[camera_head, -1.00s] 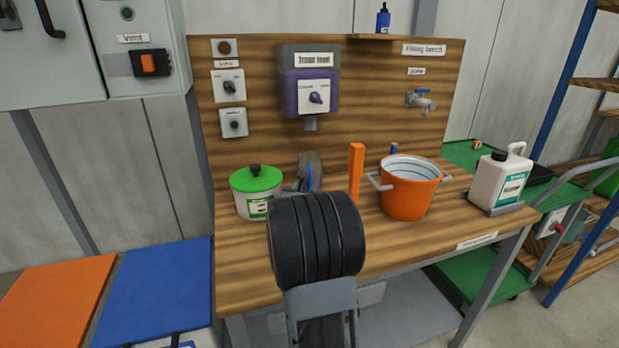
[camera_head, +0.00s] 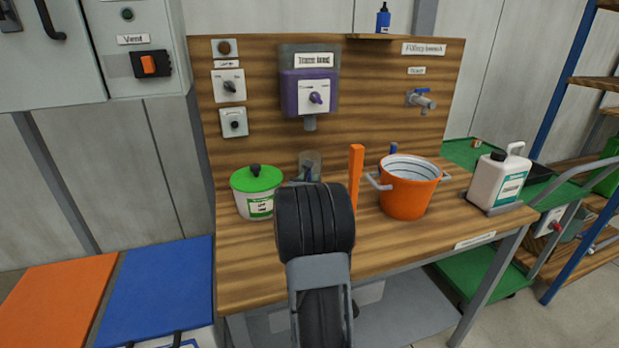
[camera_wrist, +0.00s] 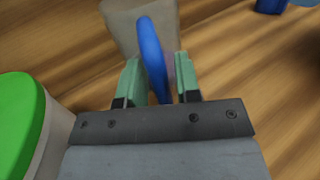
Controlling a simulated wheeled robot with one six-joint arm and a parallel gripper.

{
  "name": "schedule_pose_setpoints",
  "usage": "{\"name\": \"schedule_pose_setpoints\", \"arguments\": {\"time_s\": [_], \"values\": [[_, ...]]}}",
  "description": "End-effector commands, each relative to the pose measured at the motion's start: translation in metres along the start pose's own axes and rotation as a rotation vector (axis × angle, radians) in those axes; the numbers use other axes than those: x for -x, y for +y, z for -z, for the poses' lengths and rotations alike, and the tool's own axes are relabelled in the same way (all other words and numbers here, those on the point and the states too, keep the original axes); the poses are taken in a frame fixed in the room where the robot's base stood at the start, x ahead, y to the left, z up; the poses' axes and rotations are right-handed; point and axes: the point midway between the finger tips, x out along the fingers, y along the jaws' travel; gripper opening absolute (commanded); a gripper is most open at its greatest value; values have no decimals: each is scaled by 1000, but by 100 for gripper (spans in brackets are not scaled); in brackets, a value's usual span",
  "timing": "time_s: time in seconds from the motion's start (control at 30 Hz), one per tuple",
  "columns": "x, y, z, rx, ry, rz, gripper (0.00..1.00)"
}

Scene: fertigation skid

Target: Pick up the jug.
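The jug is a translucent grey container (camera_wrist: 140,22) with a blue handle (camera_wrist: 152,55) in the wrist view. In the head view the jug (camera_head: 310,162) stands at the back of the bench, its lower part hidden by my arm. My gripper (camera_wrist: 158,78) has its two green fingers on either side of the blue handle. The fingers look apart, with the handle nearer the left one; whether it touches is unclear. In the head view my wrist hides the fingertips.
A green-lidded tub (camera_head: 256,191) stands close on the left; its lid (camera_wrist: 18,112) also shows in the wrist view. An orange upright bar (camera_head: 355,178) and an orange bucket (camera_head: 408,193) are to the right. A white canister (camera_head: 497,181) stands farther right. The front bench top is clear.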

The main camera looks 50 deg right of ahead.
Motion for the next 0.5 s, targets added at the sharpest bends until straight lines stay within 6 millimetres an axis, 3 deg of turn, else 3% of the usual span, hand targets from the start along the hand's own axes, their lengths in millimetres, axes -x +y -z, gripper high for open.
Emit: {"name": "schedule_pose_setpoints", "arguments": {"time_s": [0.3, 0.5], "values": [[0, 0, 0, 0, 0, 0, 0], [0, 0, 0, 0, 0, 0, 0]]}}
